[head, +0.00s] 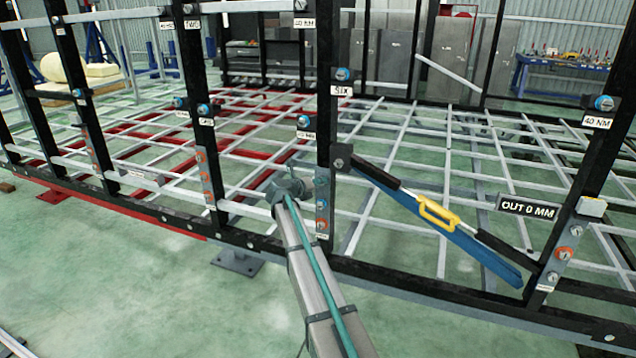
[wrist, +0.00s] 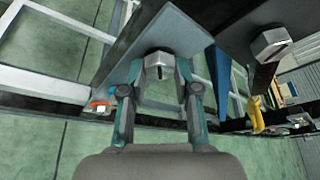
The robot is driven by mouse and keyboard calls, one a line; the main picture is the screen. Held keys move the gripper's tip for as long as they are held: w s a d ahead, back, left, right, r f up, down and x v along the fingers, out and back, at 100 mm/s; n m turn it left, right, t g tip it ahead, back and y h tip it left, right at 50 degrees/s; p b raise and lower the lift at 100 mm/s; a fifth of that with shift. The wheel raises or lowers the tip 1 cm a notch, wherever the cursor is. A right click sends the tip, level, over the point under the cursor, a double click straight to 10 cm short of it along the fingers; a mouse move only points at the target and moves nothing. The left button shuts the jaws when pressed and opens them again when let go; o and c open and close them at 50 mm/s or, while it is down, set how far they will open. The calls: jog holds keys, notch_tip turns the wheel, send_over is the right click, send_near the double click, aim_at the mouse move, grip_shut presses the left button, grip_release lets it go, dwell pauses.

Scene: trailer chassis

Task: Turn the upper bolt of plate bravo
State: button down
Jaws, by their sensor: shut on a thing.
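My gripper (head: 288,187) reaches up from the bottom of the head view to just left of a black post. In the wrist view its two teal fingers (wrist: 160,72) stand on either side of a silver hex bolt head (wrist: 158,65) and are shut on it. This bolt sits on a grey plate (wrist: 185,30). In the head view a grey plate (head: 322,215) with several bolts is on the post beside my gripper. The held bolt is hidden there. I cannot read the plate's name label.
Another silver bolt (wrist: 270,42) is on dark metal close by on the right. A blue bar (head: 455,230) with a yellow handle (head: 437,213) slants right of the post. Another bolted plate (head: 205,175) is on a post to the left. Green floor (head: 180,300) lies open in front.

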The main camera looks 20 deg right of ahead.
jog(key=shift+s+f+m+y, duration=0.1)
jog(key=shift+s+m+y, duration=0.2)
jog(key=shift+m, duration=0.4)
jog(key=shift+w, duration=0.1)
jog(key=c, duration=1.2)
grip_release()
jog(key=o, duration=0.4)
jog(key=shift+w, duration=0.1)
jog(key=shift+c, duration=0.2)
jog(key=v, duration=1.2)
